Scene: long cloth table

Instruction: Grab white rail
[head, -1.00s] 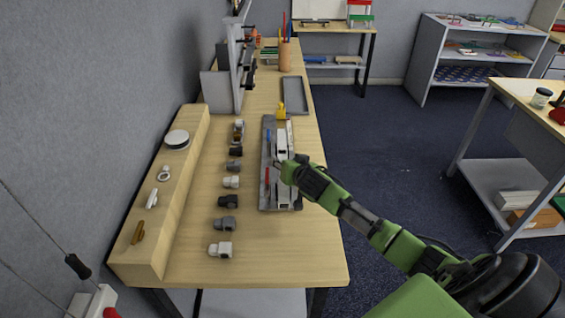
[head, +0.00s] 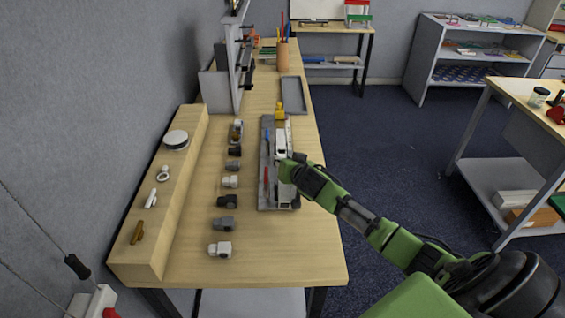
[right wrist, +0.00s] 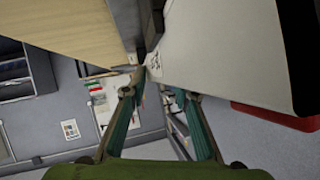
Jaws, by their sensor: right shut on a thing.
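The white rail (head: 281,146) is in a grey tray (head: 263,199) near the right edge of the long table. My right gripper (head: 284,169) is at the rail in the head view and hides part of it. In the right wrist view, a large white piece (right wrist: 222,48) reaches down between the fingertips of the right gripper (right wrist: 158,80), which is shut on it. I cannot tell whether the rail is clear of the tray. My left gripper is not in view.
A red pen-like piece (head: 266,176) and a yellow piece (head: 280,111) are in or by the tray. Several grey, white and black fittings (head: 225,200) stand in a row to its left. A wooden ledge (head: 160,225) runs along the wall. An empty dark tray (head: 293,93) lies farther back.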

